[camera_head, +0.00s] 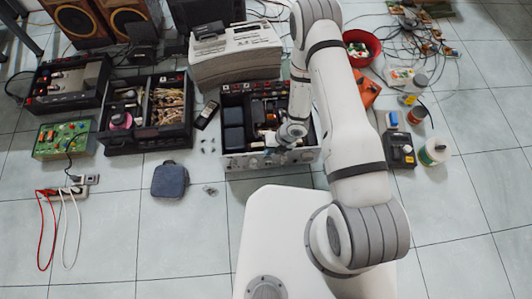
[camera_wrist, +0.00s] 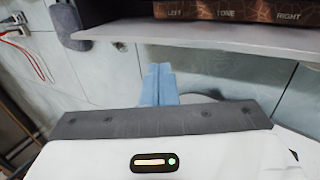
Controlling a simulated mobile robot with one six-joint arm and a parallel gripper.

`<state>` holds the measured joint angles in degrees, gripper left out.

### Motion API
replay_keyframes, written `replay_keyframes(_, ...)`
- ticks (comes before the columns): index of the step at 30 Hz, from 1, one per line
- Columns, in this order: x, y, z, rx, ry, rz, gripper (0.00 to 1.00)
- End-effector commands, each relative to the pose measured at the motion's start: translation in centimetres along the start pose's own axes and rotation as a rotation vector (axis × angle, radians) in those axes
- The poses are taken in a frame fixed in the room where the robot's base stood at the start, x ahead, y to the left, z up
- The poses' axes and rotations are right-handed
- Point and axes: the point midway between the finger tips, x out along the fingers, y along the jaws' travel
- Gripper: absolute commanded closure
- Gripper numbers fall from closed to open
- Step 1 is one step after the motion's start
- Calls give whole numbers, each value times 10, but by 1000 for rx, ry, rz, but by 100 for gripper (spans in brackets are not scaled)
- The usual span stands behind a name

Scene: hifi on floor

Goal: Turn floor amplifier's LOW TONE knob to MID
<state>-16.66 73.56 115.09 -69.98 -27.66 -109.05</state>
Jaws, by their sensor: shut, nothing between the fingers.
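The floor amplifier (camera_head: 232,160) is an open dark chassis with a silver front panel, in the middle of the head view. Small knobs show on that panel, but their labels and settings are too small to read. No knob shows there. My gripper (camera_wrist: 158,68) has its blue fingers together and empty, just below the grey edge in the picture. In the head view my arm covers part of the amplifier's right side, and the fingertips cannot be made out.
A blue-grey pouch (camera_head: 170,180) lies on the tiles left of the amplifier. A black pedal box (camera_head: 400,150) and a white-lidded jar (camera_head: 434,152) stand to the right. Open black units and cables lie left; the front left floor is mostly clear.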

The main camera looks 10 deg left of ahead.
Motion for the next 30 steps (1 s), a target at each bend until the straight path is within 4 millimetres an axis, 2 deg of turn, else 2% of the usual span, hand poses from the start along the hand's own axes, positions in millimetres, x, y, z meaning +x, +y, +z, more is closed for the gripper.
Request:
replay_keyframes(1, 12, -1, -1, 0, 3, -1, 100)
replay_keyframes(6, 44, -2, -1, 1, 2, -2, 100)
replay_keyframes(13, 77, -1, 0, 2, 1, -2, 100)
replay_keyframes(18, 86, 0, 0, 3, -1, -2, 100)
replay_keyframes(30, 86, 0, 0, 5, -1, -5, 100)
